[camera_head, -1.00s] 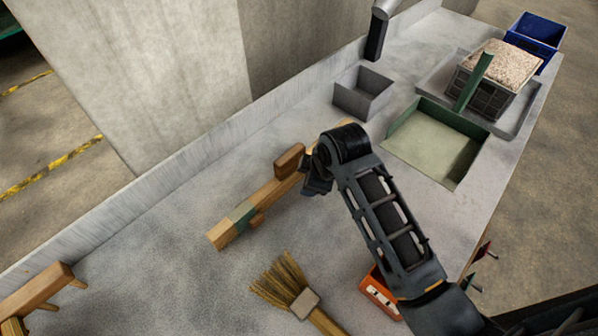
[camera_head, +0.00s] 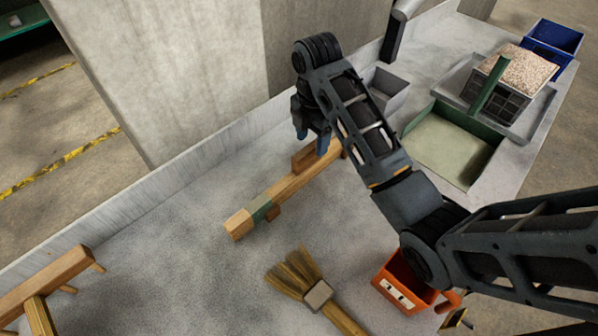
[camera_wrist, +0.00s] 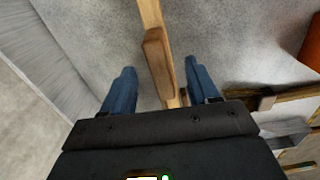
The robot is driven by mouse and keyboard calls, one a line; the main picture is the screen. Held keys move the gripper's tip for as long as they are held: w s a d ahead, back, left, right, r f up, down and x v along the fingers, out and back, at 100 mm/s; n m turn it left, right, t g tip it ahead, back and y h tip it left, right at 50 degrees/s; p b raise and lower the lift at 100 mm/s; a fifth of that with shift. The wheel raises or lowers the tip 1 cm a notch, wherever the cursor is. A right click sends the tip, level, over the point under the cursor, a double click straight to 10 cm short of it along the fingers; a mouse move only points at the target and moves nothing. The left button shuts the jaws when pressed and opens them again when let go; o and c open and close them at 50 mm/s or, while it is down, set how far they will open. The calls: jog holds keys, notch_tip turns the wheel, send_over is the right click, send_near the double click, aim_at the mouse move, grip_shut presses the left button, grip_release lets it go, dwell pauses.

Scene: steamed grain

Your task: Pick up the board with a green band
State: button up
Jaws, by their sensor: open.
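The wooden board with a green band (camera_head: 287,188) lies on the grey counter, running from lower left to upper right, with its band near the lower-left end. A wooden handle block sits on its upper side. My gripper (camera_head: 313,142) is above the upper-right part of the board, pointing down. In the wrist view the two blue fingers (camera_wrist: 159,88) are open and apart, with the board (camera_wrist: 152,12) and its handle block (camera_wrist: 159,62) between them in the picture. The fingers do not visibly grip it. My arm hides the board's far end.
A brush (camera_head: 306,285) and an orange box (camera_head: 398,284) lie nearer on the counter (camera_head: 180,250). A wooden tool (camera_head: 45,280) is at lower left. A green-edged basin (camera_head: 450,145) and a grain-filled crate (camera_head: 500,85) stand at right. A low wall edges the back.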

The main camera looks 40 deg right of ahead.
aim_at(307, 162)
jog(key=shift+a+f+n, duration=0.15)
jog(key=shift+a+f, duration=0.2)
jog(key=shift+f, duration=0.2)
jog(key=shift+a+f+n, duration=0.15)
jog(key=shift+a+f, duration=0.2)
jog(key=shift+f, duration=0.2)
notch_tip(307, 162, down, 6)
jog(key=shift+w+d+r, duration=0.1)
jog(key=shift+r, duration=0.05)
grip_shut()
dwell(0.7)
